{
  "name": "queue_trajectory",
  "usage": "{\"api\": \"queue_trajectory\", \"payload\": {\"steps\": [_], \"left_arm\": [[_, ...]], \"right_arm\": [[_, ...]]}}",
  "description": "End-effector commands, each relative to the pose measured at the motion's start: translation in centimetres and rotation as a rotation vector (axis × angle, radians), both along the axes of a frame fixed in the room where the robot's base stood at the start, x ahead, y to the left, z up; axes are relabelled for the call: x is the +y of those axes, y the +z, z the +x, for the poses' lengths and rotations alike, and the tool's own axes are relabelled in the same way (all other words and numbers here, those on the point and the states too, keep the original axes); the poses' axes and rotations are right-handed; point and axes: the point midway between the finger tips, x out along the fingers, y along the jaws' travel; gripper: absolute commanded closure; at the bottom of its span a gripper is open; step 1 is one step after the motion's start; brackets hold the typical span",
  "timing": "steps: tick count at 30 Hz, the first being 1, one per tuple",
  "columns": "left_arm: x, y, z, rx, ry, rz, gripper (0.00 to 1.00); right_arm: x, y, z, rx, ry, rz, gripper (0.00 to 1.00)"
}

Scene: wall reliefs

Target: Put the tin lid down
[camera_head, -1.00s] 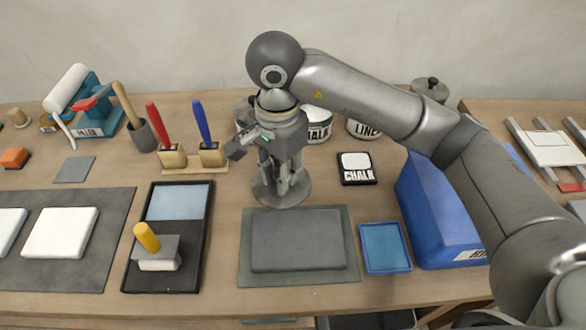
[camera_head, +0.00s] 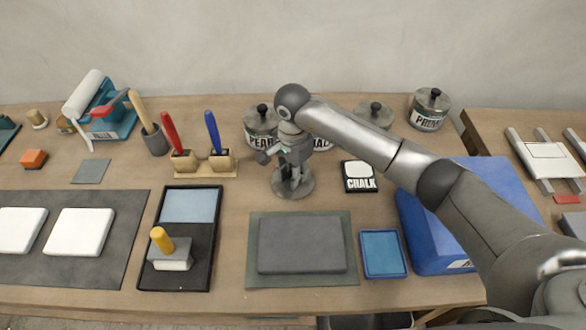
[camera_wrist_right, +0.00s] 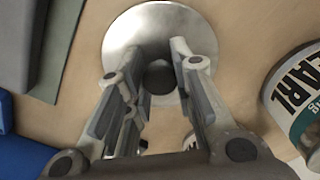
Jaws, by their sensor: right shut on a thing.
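The tin lid (camera_head: 306,188) is a round grey metal disc with a dark knob. My right gripper (camera_head: 291,172) is shut on it from above, over the bare table behind the dark slab. In the wrist view the lid (camera_wrist_right: 125,28) lies flat beneath the fingers, with the knob between the fingertips of my right gripper (camera_wrist_right: 150,58). The lid is at or very near the tabletop; I cannot tell whether it touches. The knob is hidden by the fingers in the head view. My left gripper is not in view.
The PEARL tin (camera_head: 258,128) and a partly hidden tin (camera_head: 322,143) stand behind the lid. A black CHALK card (camera_head: 360,177) lies to its right, a brush stand (camera_head: 205,168) to its left. The dark slab (camera_head: 300,244) and blue box (camera_head: 428,232) are nearer.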

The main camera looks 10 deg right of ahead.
Motion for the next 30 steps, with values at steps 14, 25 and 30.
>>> {"api": "queue_trajectory", "payload": {"steps": [14, 25, 30], "left_arm": [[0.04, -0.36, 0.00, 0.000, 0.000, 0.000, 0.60], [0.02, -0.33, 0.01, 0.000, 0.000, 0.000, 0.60], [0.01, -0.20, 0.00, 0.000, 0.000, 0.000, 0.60]], "right_arm": [[0.00, -0.37, 0.02, -0.001, 0.000, 0.001, 0.67], [0.00, -0.34, 0.01, -0.001, 0.000, 0.001, 0.55], [-0.01, 0.39, 0.11, -0.003, 0.000, 0.001, 0.55]]}}
